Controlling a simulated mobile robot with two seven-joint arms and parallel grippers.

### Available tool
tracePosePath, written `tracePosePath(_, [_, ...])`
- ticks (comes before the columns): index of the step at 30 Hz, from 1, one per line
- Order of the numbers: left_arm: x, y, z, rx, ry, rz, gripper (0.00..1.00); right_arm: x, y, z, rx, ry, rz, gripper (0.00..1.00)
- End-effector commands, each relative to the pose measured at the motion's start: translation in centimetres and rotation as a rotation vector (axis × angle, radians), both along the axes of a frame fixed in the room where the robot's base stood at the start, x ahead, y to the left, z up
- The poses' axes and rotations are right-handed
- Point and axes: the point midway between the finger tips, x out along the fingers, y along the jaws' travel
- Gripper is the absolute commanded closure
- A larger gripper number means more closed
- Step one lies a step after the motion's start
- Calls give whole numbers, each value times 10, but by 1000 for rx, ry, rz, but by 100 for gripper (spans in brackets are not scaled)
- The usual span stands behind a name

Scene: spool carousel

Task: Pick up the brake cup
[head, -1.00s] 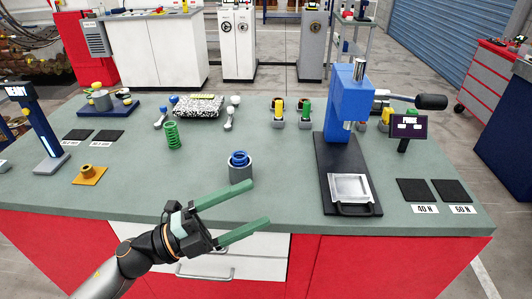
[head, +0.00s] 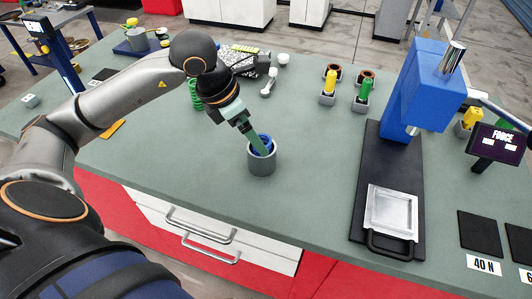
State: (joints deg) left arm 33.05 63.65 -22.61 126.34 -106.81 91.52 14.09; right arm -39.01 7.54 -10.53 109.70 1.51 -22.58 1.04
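My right gripper is not in view.
A green spring (head: 195,95) is partly behind my arm. Yellow (head: 330,82) and green (head: 363,92) pieces stand in holders behind. The bench front before the cup is clear.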

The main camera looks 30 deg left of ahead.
Motion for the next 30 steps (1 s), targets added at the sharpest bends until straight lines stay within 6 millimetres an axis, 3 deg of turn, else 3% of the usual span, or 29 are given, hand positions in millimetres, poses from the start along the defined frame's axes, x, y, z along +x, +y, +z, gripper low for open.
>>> tracePosePath(3, [6,-5,-19,-4,3,-1,0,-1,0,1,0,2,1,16])
tracePosePath(11, [12,-10,-39,-5,3,-2,0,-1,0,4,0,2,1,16])
tracePosePath(19, [23,-20,-75,-5,3,-1,0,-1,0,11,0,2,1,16])
tracePosePath(29, [25,-21,-82,-3,0,-2,0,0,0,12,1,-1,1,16])
tracePosePath(30, [25,-21,-82,-3,0,-2,5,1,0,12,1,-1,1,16])
